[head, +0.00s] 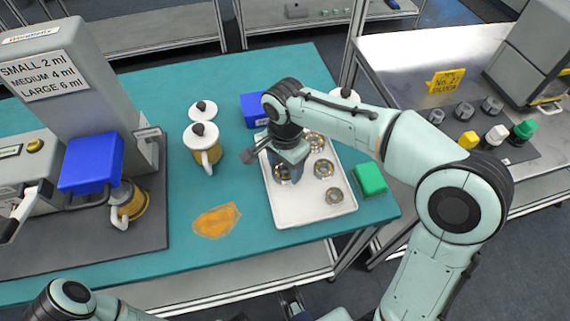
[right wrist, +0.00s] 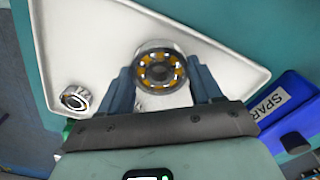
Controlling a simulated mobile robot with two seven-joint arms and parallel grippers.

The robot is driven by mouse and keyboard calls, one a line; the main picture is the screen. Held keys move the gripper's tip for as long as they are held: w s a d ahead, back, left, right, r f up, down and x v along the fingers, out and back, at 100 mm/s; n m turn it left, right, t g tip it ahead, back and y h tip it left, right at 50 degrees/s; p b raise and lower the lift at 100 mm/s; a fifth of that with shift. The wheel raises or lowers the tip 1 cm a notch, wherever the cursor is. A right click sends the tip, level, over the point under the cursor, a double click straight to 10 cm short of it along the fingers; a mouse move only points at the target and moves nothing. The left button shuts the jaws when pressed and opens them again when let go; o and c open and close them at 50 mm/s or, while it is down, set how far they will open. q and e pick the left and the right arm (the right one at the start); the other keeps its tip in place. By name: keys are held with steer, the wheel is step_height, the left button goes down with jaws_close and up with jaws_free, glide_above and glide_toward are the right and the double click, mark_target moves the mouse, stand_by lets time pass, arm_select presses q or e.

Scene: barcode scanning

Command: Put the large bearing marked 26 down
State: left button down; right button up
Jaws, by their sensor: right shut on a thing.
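My right gripper (head: 287,180) reaches down over the left part of the white tray (head: 300,215). It is shut on a large bearing (right wrist: 160,70), a metal ring with orange-brown parts inside, which sits between the two blue-grey fingers in the right wrist view. In the head view this bearing (head: 281,174) is partly hidden by the gripper. It is over or on the tray; I cannot tell whether it touches. The number 26 cannot be read. What seems to be my left gripper (head: 291,300) shows only partly at the bottom edge, its jaws unclear.
Other bearings lie on the tray, at its back (head: 316,141), middle right (head: 323,168) and front right (head: 333,196). A blue SPARE box (right wrist: 290,110), a green block (head: 369,179) and white-lidded jugs (head: 203,142) stand around. An orange patch (head: 217,220) lies left of the tray.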

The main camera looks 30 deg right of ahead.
steer(key=shift+f, duration=0.15)
steer(key=o, duration=1.3)
steer(key=shift+c, duration=0.2)
steer(key=shift+r, duration=0.3)
step_height(320, 180, up, 12)
steer(key=p, duration=0.2)
steer(key=shift+p, duration=0.3)
steer(key=shift+f, duration=0.1)
